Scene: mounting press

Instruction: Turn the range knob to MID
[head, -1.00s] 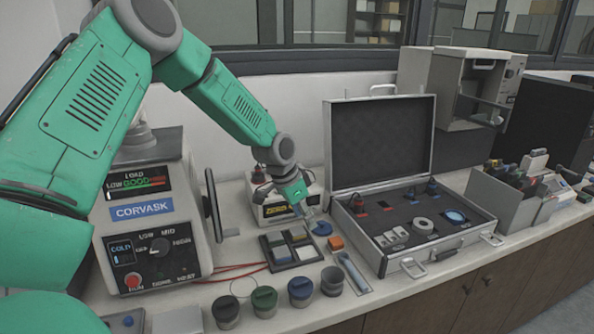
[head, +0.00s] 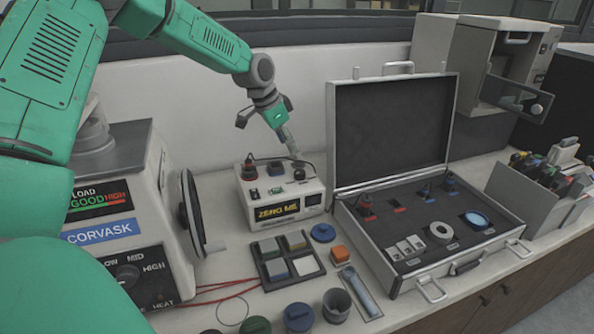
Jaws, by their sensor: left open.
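The range knob (head: 128,275), dark and round, is on the front panel of the grey CORVASK press (head: 146,225) at the lower left. MID and HIGH labels show above and right of it; the LOW label is partly covered by my green arm. I cannot tell exactly where its pointer points. My left gripper (head: 290,147) is open, well right of and above the knob. My right gripper is not in view.
A handwheel (head: 190,213) stands out from the press's right side. An open case (head: 345,190) fills the right middle.

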